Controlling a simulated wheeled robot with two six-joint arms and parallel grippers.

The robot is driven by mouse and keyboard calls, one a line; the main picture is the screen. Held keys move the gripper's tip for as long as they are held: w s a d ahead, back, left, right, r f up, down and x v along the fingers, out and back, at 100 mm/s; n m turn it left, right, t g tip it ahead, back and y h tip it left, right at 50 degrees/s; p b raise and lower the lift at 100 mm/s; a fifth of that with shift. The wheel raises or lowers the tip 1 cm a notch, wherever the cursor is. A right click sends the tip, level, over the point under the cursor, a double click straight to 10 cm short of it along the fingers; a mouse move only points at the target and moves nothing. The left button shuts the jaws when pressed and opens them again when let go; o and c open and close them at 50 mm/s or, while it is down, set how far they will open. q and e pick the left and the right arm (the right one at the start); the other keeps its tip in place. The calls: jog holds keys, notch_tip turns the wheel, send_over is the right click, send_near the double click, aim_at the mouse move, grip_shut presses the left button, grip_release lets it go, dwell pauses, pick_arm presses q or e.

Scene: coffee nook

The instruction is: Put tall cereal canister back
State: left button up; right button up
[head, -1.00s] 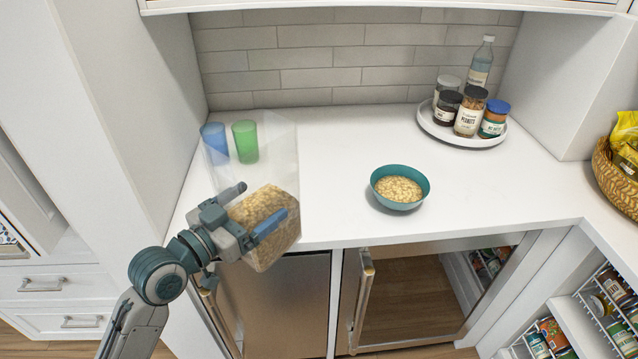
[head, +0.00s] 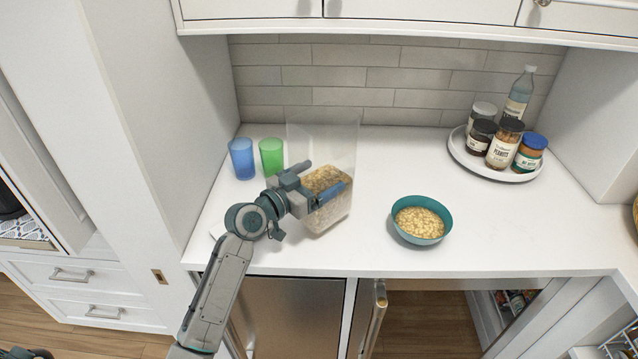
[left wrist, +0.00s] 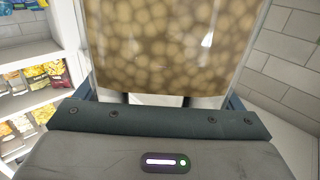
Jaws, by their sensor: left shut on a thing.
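The tall clear cereal canister (head: 333,143), part filled with tan cereal, is upright over the counter in the head view. My left gripper (head: 327,192) is shut on its lower part. Whether its base touches the counter I cannot tell. In the left wrist view the canister (left wrist: 170,45) fills the space between the fingers, with cereal against its clear wall.
A teal bowl of cereal (head: 421,220) stands right of the canister. A blue cup (head: 241,158) and a green cup (head: 271,156) stand behind left. A round white tray (head: 462,158) with jars and a bottle is at back right. White counter (head: 400,165) is clear between.

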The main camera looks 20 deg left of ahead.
pick_arm(q)
jog(key=f, duration=0.1)
jog(key=w+f+p, duration=0.1)
jog(key=f, duration=0.1)
jog(key=shift+f, duration=0.2)
jog(key=shift+f, duration=0.15)
jog(key=o, duration=1.1)
jog(key=shift+s, duration=0.1)
